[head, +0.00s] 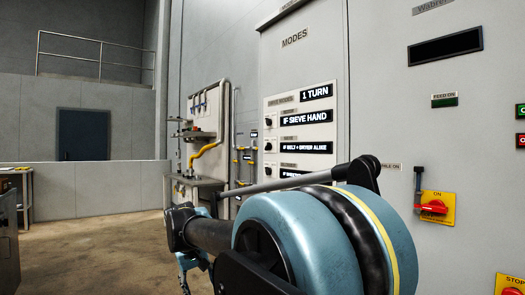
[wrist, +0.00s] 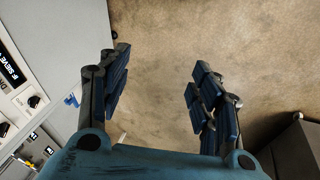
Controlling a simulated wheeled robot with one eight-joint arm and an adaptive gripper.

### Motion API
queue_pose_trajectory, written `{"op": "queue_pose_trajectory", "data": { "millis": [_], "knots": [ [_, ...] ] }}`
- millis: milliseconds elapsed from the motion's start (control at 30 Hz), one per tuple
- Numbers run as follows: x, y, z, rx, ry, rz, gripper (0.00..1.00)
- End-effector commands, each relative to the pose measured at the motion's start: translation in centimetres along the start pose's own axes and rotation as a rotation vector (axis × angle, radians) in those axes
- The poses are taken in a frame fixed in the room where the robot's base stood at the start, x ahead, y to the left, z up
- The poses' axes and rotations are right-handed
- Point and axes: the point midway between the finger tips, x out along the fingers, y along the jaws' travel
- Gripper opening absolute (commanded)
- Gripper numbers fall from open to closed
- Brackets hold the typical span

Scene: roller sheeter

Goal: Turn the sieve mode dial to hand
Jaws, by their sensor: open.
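The modes panel (head: 275,104) is a pale plate on a tall grey cabinet in the head view, with small black dials in a column. The upper dial (head: 268,121) is left of a black sign (head: 306,117) reading "IF SIEVE HAND". The small labels above the dials are too blurred to read, and I cannot tell where the pointers are set. In the wrist view the panel's edge shows at the left, with a black dial (wrist: 35,101) near a cut-off "IF SIEVE" sign (wrist: 12,70). My gripper (wrist: 160,60) is open and empty, to the right of the panel, over the floor.
My arm covers the panel's lower part in the head view. A red switch on a yellow plate (head: 436,208) is on the cabinet at right. A pipe stand (head: 205,135) is farther back. A dark box (wrist: 297,147) is lower right in the wrist view. Open floor (head: 85,245) lies left.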

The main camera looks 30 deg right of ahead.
Motion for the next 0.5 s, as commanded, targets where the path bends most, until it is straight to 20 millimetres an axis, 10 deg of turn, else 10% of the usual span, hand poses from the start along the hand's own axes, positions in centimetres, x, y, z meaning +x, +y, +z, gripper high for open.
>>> {"op": "queue_pose_trajectory", "data": {
  "millis": [500],
  "knots": [
    [-12.3,18.2,-20.3,0.131,0.089,0.588,0.58]
  ]
}}
